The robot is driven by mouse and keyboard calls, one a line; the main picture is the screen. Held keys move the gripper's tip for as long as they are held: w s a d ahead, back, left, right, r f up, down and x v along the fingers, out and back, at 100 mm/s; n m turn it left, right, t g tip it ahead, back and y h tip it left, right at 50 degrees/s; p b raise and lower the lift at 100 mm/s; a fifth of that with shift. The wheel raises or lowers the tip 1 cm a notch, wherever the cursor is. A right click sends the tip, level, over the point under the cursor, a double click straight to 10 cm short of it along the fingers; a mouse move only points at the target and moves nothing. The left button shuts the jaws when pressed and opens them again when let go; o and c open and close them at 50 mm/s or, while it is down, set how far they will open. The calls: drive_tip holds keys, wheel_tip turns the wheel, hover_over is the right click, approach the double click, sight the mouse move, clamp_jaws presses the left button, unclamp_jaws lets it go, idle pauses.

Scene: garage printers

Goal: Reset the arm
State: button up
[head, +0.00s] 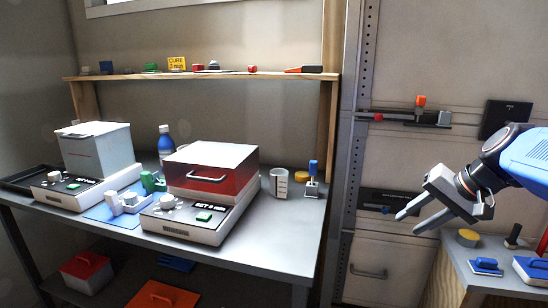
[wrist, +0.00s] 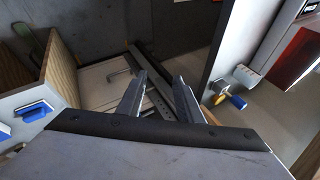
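My gripper (head: 407,221) is at the right of the head view, at the end of my blue and grey arm. Its two fingers are apart and point left and slightly down, with nothing between them. It hangs in front of the grey cabinet, left of and above the small bench. In the wrist view my gripper (wrist: 157,98) shows both fingers spread, with nothing held.
A workbench (head: 272,245) at the left bears a grey-white box machine (head: 97,150) and a red-fronted one (head: 210,175). A small bench (head: 470,280) with blue items stands at the lower right. A shelf (head: 215,75) runs along the wall.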

drive_tip(key=s+a+f+n+h, duration=0.2)
drive_tip(key=s+f, duration=0.3)
drive_tip(key=s, duration=0.3)
drive_tip(key=s+a+f+n+g+h, duration=0.1)
drive_tip(key=s+a+f+n+h, duration=0.1)
drive_tip(key=s+f, duration=0.4)
drive_tip(key=shift+s+a+f+n, duration=0.25)
drive_tip(key=shift+s+a+n, duration=0.35)
drive_tip(key=shift+s+n, duration=0.7)
drive_tip(key=shift+s, duration=0.2)
